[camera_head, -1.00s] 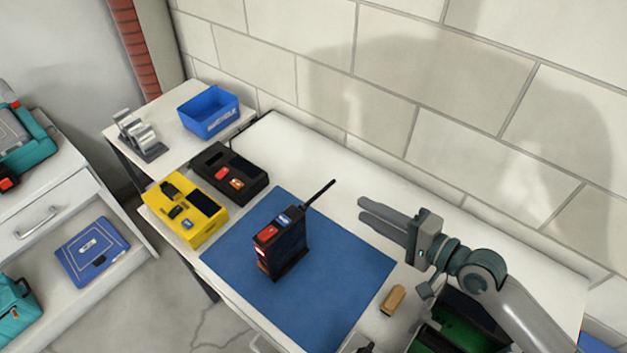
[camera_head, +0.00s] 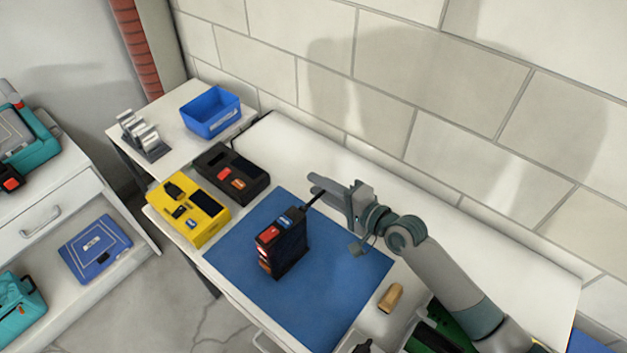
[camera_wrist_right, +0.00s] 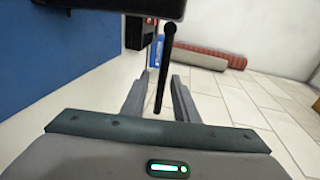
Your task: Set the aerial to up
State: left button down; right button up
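A dark handset (camera_head: 288,252) with a red and a blue patch on top stands on the blue mat (camera_head: 345,275). Its thin black aerial (camera_head: 312,201) slants out to the upper right from the top, not upright. My right gripper (camera_head: 315,184) is at the aerial's outer end and hides part of it. In the right wrist view the aerial (camera_wrist_right: 164,62) runs between the two fingers of my right gripper (camera_wrist_right: 158,88). Gaps show on both sides of the aerial, so the gripper is open. My left gripper is not in view.
A yellow device (camera_head: 188,210) and a black device (camera_head: 232,172) lie left of the mat. A blue bin (camera_head: 211,112) and a grey rack (camera_head: 142,137) stand farther back. A tan block (camera_head: 390,298) lies right of the mat. The block wall runs behind the table.

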jog(key=shift+x, duration=1.2)
grip_shut()
dwell(0.6)
